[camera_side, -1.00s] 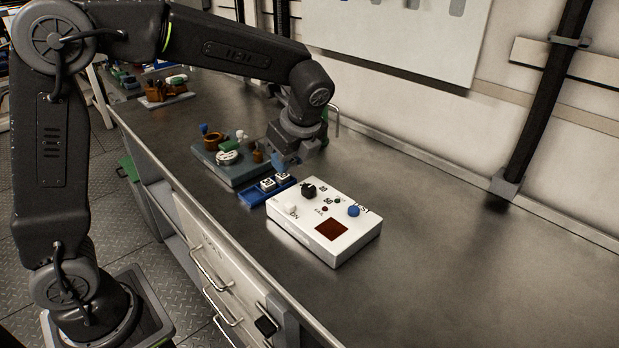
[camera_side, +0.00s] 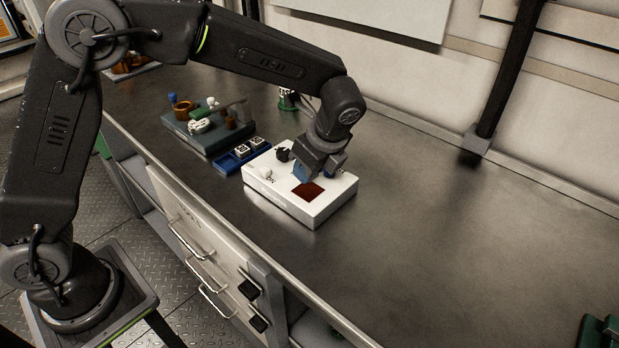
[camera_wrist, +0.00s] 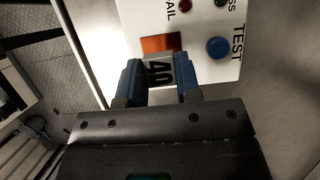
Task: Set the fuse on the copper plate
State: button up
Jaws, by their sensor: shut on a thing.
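The fuse (camera_wrist: 158,72), a small block with a pale face marked 40, is held between the blue fingers of my gripper (camera_wrist: 158,80) in the wrist view. The copper plate (camera_wrist: 160,44) is a reddish-brown square just beyond the fuse there. In the side view the plate (camera_side: 309,192) is set in the top of the white tester box (camera_side: 325,208). My gripper (camera_side: 304,174) is over the box, beside the plate's back edge. The fuse is hidden in the side view. I cannot tell whether it touches the box.
A blue TEST button (camera_wrist: 218,47) and a red lamp (camera_wrist: 185,5) are near the plate. A blue tray (camera_side: 225,166) with two white blocks and a grey board (camera_side: 192,141) with parts lie left.

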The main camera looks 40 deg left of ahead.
jog(key=shift+f, duration=1.6)
jog(key=shift+f, duration=0.15)
jog(key=o, duration=0.9)
